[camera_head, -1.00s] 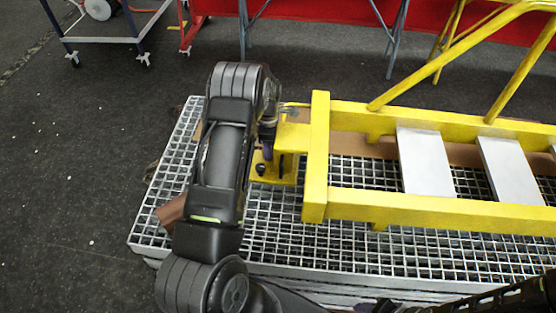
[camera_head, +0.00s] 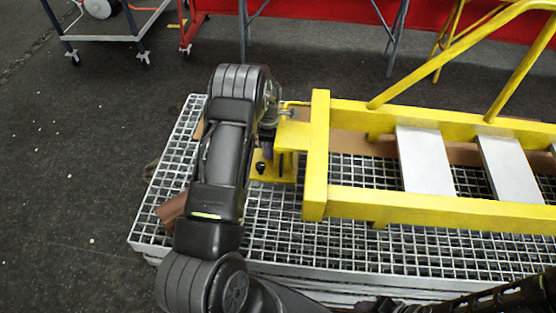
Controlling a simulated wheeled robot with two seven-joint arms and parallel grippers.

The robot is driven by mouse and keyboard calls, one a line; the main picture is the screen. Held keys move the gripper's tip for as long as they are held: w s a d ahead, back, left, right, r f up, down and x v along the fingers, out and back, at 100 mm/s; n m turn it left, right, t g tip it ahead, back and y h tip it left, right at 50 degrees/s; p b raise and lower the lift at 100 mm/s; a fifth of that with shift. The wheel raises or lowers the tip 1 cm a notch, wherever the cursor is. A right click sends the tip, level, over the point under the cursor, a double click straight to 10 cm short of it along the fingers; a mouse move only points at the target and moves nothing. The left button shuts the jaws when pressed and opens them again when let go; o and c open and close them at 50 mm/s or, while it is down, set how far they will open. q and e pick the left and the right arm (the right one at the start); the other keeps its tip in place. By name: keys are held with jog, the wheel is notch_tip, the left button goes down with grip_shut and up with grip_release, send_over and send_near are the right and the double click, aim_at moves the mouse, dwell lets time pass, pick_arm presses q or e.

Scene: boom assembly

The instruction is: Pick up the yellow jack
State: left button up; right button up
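The yellow jack (camera_head: 287,142) stands on the metal grating at the left end of the yellow boom frame (camera_head: 317,155). Its flat top and base plate show, with a dark knob on the base. My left gripper (camera_head: 272,118) is at the jack's upper left side, mostly hidden behind my own arm. I cannot see its fingertips clearly, nor whether they touch the jack. My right arm shows only as a dark part at the lower right edge, and its gripper is out of view.
The grating (camera_head: 290,225) lies on a stack under the boom frame. A brown piece (camera_head: 171,209) lies at its left. Grey steps (camera_head: 424,160) and yellow rails (camera_head: 455,50) are on the right. A cart (camera_head: 105,38) stands at the back left. The floor at left is clear.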

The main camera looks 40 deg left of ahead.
pick_arm(q)
grip_shut()
dwell(0.9)
jog(key=shift+w+a+r, duration=0.1)
jog(key=shift+w+r, duration=0.05)
jog(key=shift+w, duration=0.05)
